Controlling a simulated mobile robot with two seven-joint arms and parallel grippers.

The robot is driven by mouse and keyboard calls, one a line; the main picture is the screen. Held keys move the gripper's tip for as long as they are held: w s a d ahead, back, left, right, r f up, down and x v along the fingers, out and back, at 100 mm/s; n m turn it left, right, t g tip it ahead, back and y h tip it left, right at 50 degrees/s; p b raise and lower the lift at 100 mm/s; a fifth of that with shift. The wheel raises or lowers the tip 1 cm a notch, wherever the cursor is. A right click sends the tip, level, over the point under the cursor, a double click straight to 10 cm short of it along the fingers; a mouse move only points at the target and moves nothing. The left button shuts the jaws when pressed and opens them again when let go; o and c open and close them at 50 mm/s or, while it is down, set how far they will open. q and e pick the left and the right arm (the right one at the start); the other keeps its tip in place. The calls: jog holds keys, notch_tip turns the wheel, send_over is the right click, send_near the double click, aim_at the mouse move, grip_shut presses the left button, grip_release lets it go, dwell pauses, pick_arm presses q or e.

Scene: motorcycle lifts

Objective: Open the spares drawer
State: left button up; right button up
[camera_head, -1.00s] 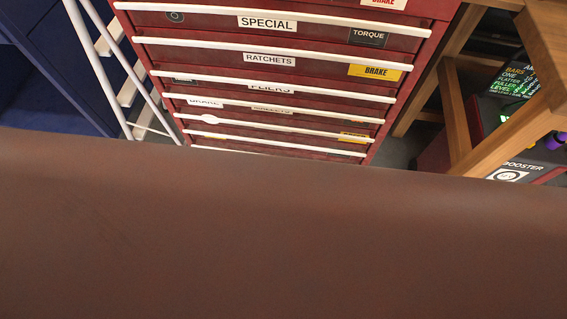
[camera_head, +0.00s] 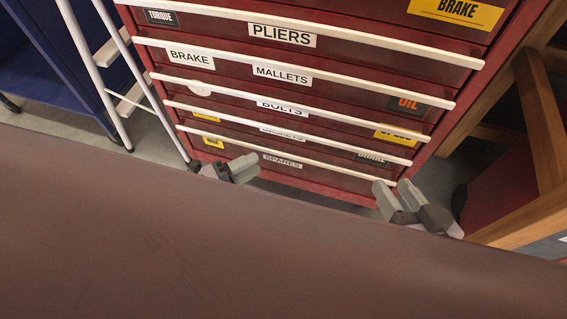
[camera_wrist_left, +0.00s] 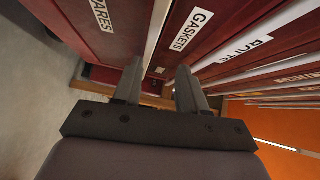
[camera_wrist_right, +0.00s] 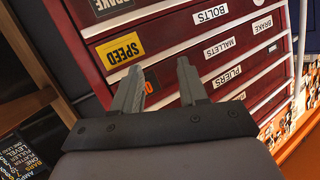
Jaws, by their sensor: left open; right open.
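The spares drawer (camera_head: 310,172) is the lowest labelled drawer of the red cabinet and looks shut. Its white bar handle (camera_head: 330,165) runs along its top edge. My left gripper (camera_head: 243,168) is open and empty, in front of the drawer's left part, below the handle. In the left wrist view the SPARES label (camera_wrist_left: 102,13) is at the upper left, and the handle (camera_wrist_left: 158,28) lies beyond and between the open fingers (camera_wrist_left: 157,88). My right gripper (camera_head: 399,200) is open and empty by the cabinet's lower right corner; its fingers (camera_wrist_right: 160,88) show in the right wrist view.
Above are similar drawers with white bars, including the gaskets drawer (camera_head: 230,127) and the bolts drawer (camera_head: 340,118). A white-railed frame (camera_head: 95,75) and a blue unit (camera_head: 40,75) stand left. A wooden frame (camera_head: 540,125) stands close on the right.

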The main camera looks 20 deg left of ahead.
aim_at(277, 154)
pick_arm(q)
jog(key=shift+m+h, duration=0.3)
jog(key=shift+m, duration=0.4)
jog(key=w+d+b, duration=0.1)
jog(key=w, duration=0.1)
jog(key=w+d+f, duration=0.1)
jog(key=w+d, duration=0.1)
jog(key=w+d+b, duration=0.1)
jog(key=shift+w+d+f+b, duration=0.3)
jog(key=shift+w+d, duration=0.05)
jog(key=shift+w, duration=0.05)
jog(key=shift+s, duration=0.1)
grip_shut()
